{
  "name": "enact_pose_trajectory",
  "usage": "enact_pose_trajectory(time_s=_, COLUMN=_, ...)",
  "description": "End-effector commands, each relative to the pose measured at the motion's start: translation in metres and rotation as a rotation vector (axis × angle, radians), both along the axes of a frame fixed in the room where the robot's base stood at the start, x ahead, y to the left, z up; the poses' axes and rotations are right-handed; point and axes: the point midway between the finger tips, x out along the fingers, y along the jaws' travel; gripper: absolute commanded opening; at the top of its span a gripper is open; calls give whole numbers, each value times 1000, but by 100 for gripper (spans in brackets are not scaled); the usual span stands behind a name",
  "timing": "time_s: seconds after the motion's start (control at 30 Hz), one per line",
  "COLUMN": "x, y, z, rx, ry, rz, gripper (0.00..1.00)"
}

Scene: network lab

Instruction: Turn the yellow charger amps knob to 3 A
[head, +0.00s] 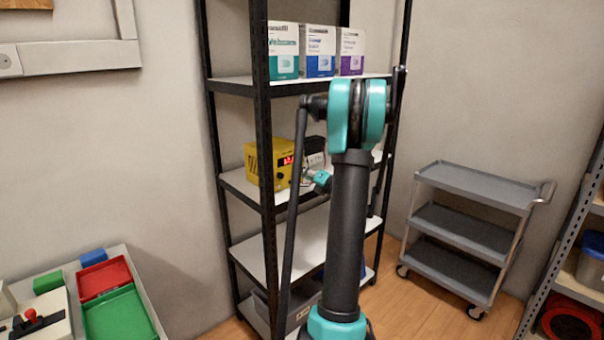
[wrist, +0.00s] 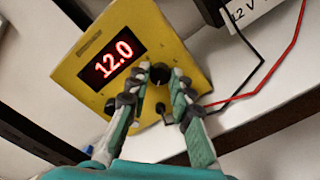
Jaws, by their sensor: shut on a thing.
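The yellow charger (head: 256,163) stands on the middle shelf of the black-framed rack in the head view. Its red display shows in both views and reads 12.0 in the wrist view, where the yellow front panel (wrist: 180,48) fills the middle. My gripper (wrist: 160,80) is shut on a black knob (wrist: 159,71) beside the display, with one fingertip on each side. The fingers hide part of the knob, and I cannot read its pointer, label or scale. In the head view my arm covers much of the rack, and the gripper is small beside the charger.
Red and black leads (wrist: 285,58) run from the charger's lower right. A black and white 12 V unit (head: 313,152) stands to its right on the shelf (head: 240,184). A black rack post (head: 263,130) rises close in front. Boxes (head: 320,50) stand on the shelf above.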

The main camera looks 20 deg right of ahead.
Motion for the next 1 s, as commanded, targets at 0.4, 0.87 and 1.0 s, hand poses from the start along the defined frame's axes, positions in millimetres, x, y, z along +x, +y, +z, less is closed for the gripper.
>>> enact_pose_trajectory(time_s=0.4, x=-1, y=0, z=-1, rx=291, ry=109, rz=0, gripper=0)
enact_pose_trajectory(time_s=0.87, x=-1, y=0, z=-1, rx=411, ry=152, rz=0, gripper=0)
enact_pose_trajectory(time_s=1.0, x=-1, y=0, z=-1, rx=414, ry=153, rz=0, gripper=0)
